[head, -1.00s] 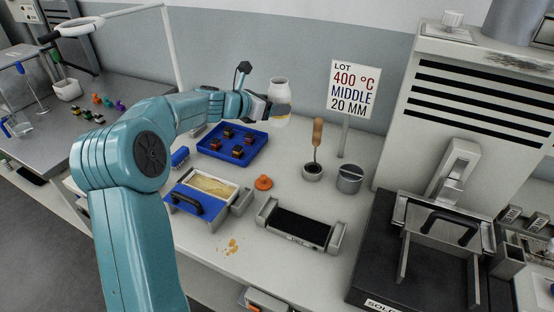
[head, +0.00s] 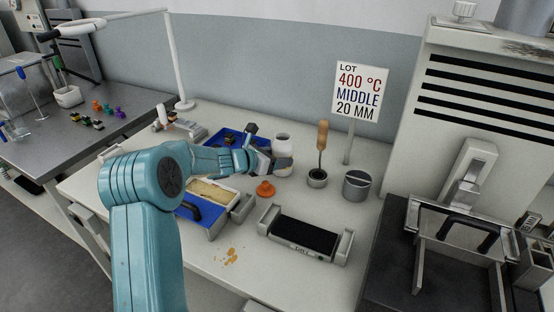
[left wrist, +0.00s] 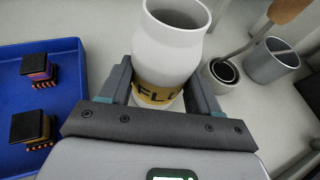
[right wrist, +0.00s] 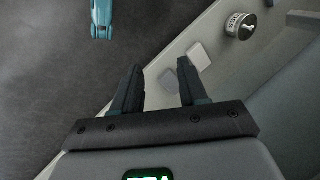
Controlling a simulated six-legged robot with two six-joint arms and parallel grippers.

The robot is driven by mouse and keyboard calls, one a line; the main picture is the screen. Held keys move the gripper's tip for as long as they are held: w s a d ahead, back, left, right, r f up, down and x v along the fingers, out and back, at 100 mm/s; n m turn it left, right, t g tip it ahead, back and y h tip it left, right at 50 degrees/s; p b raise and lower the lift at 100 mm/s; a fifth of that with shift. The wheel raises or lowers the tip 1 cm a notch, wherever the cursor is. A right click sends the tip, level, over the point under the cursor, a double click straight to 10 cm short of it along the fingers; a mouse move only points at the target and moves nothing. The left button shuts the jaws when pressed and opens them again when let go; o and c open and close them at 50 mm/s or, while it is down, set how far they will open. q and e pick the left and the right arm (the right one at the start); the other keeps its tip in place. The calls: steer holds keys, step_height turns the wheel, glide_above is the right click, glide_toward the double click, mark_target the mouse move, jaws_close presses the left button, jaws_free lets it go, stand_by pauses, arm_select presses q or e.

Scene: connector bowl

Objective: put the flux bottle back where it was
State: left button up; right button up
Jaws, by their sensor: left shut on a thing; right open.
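The flux bottle (head: 282,146) is white with a yellow label band and an open, uncapped mouth. It is upright at the worktop, behind the orange cap (head: 265,188). My left gripper (head: 277,164) is shut on it from the left. In the left wrist view the fingers clasp the bottle (left wrist: 170,50) at its label, which reads "FLU". I cannot tell whether its base touches the worktop. My right gripper (right wrist: 158,85) is open and empty, away from the bottle; it is not in the head view.
A blue tray (head: 222,136) with dark connectors is left of the bottle. A brush in a holder (head: 317,178) and a grey pot (head: 356,186) stand to the right. A black-topped device (head: 303,235) lies in front. A sign (head: 360,90) stands behind the pot.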

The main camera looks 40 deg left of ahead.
arm_select(q)
steer(key=shift+r, duration=0.1)
steer(key=shift+f, duration=0.2)
steer(key=o, duration=1.3)
steer(key=shift+c, duration=0.2)
steer(key=shift+r, duration=0.1)
steer(key=shift+s+r, duration=0.2)
steer(key=d+v, duration=0.1)
steer(key=v, duration=1)
steer(key=shift+s+a, duration=0.3)
steer(key=shift+a, duration=0.1)
steer(key=shift+r, duration=0.1)
